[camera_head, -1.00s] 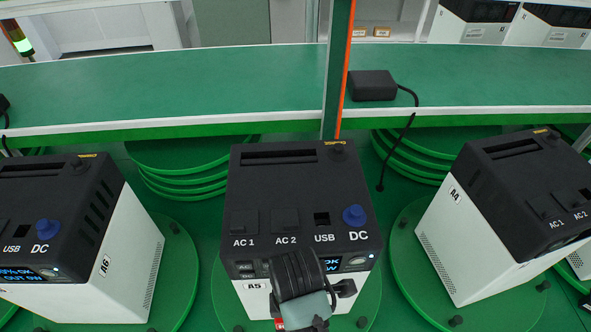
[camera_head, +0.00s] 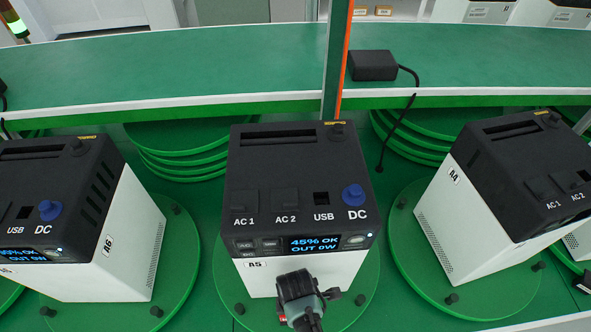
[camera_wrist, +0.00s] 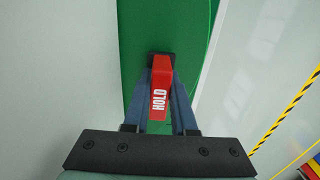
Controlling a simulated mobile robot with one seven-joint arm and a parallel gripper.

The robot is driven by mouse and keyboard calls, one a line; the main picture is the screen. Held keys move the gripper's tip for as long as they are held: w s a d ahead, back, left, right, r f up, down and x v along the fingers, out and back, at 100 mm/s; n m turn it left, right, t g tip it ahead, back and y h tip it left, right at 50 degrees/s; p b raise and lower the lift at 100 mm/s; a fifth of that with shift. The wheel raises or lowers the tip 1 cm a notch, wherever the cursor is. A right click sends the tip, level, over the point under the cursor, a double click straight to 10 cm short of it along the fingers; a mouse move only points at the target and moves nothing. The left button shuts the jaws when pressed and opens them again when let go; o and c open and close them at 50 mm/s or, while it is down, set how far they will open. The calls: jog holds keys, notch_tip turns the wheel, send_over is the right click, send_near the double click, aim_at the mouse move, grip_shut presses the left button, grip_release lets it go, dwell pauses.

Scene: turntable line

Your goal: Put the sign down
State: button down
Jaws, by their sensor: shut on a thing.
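A small red sign with white lettering "HOLD" (camera_wrist: 159,92) is between the two blue-grey fingers of my gripper (camera_wrist: 161,78) in the wrist view. The gripper is shut on it. A dark piece shows at the sign's far end, over a green strip (camera_wrist: 169,22); I cannot tell whether it touches that strip. In the head view my gripper (camera_head: 300,293) is in front of the power station A5 (camera_head: 301,185), low in the picture. Only a sliver of red (camera_head: 283,319) shows beside it; the rest of the sign is hidden.
Stations A6 (camera_head: 125,235) and A4 (camera_head: 455,230) stand left and right on green turntables (camera_head: 185,270). A5's display reads "45% OK, OUT 0W". A green shelf (camera_head: 200,70) with a black adapter (camera_head: 372,65) and cable runs behind. A post (camera_head: 335,60) rises there.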

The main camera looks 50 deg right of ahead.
jog(key=shift+f, duration=0.15)
jog(key=c, duration=0.7)
grip_release()
jog(key=shift+c, duration=0.2)
notch_tip(320, 180, up, 12)
jog(key=shift+s+a, duration=0.1)
dwell(0.4)
